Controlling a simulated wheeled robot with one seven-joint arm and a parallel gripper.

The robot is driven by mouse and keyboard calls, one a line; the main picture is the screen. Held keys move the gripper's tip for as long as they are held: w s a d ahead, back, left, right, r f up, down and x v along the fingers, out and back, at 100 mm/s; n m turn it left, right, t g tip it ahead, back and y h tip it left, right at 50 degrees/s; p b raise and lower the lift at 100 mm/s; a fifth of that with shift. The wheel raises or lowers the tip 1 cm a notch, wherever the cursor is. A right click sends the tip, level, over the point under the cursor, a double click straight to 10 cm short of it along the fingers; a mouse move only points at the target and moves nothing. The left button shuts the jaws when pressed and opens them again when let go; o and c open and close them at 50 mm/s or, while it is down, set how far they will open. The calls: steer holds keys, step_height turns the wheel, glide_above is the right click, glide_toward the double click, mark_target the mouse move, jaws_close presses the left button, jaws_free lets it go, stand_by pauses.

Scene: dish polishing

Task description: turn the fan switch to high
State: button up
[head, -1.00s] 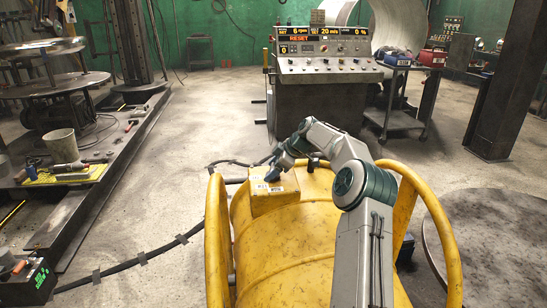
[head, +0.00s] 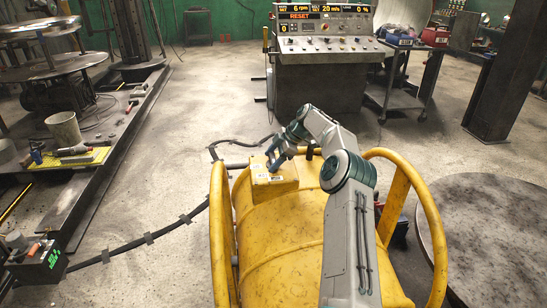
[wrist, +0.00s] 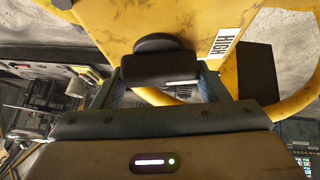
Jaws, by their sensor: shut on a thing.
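The fan switch is a black knob (wrist: 158,65) on a yellow box, seen close in the wrist view. A white label reading HIGH (wrist: 223,43) is beside it on the right. My gripper (wrist: 163,88) is shut on the knob, with one finger on each side of it. In the head view, my gripper (head: 274,160) is at the yellow box (head: 275,187), on top of the large yellow fan housing (head: 285,235). There the knob is hidden behind my gripper. The exact direction the knob points cannot be told.
Curved yellow rails (head: 437,245) flank the housing. A control console (head: 322,65) stands behind it, with a cart (head: 400,95) to its right. A black cable (head: 168,232) runs across the floor at left. A round metal plate (head: 490,235) is at right.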

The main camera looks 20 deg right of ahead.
steer(key=o, duration=1)
steer(key=shift+a, duration=0.1)
steer(key=shift+c, duration=0.2)
steer(key=shift+r, duration=0.1)
steer(key=p+v, duration=0.2)
steer(key=v, duration=1.1)
steer(key=shift+d+r, duration=0.2)
steer(key=shift+d, duration=0.05)
